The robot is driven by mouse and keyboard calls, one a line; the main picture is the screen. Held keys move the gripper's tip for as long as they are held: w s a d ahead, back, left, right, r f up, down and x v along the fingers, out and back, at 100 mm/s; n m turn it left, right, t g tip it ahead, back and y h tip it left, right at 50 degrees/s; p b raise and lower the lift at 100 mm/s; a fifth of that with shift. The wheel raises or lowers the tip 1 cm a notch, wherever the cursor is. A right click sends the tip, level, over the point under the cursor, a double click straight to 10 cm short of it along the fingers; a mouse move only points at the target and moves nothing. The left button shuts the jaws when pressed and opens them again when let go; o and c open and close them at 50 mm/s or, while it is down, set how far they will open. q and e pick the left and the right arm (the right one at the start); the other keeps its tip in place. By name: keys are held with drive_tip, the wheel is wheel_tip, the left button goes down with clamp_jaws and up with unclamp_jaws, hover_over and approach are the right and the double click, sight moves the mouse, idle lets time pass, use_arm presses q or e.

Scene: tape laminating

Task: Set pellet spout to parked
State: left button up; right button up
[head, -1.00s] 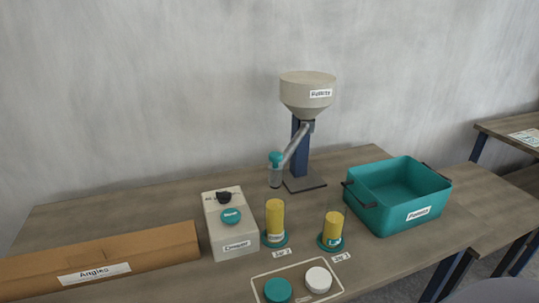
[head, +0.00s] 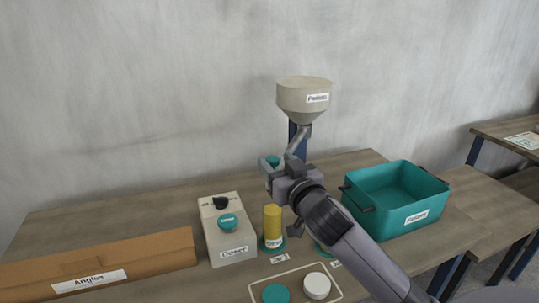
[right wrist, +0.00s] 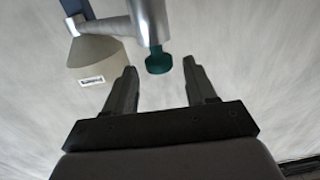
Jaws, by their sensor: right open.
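The pellet hopper (head: 303,98) is a beige funnel on a dark blue post behind the table's middle. Its grey spout tube (head: 300,140) slants down to the left, with a teal knob (head: 272,160) at its end. My right gripper (head: 280,166) is open in front of the spout's lower end and hides much of it. In the right wrist view, the teal knob (right wrist: 159,62) shows between the open fingertips, with the grey spout (right wrist: 150,20) beyond. I cannot tell whether the fingers touch it. My left gripper is out of view.
A teal bin (head: 430,202) stands right of my arm. A beige box with a teal button (head: 228,221), a yellow-filled jar (head: 272,225) and an "Angles" carton (head: 120,262) are left. My forearm mostly hides a second jar. Two lids lie in front.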

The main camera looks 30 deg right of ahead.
drive_tip(key=w, duration=0.4)
drive_tip(key=shift+w+d, duration=0.35)
drive_tip(key=shift+d, duration=0.05)
clamp_jaws()
drive_tip(key=shift+s+d, duration=0.1)
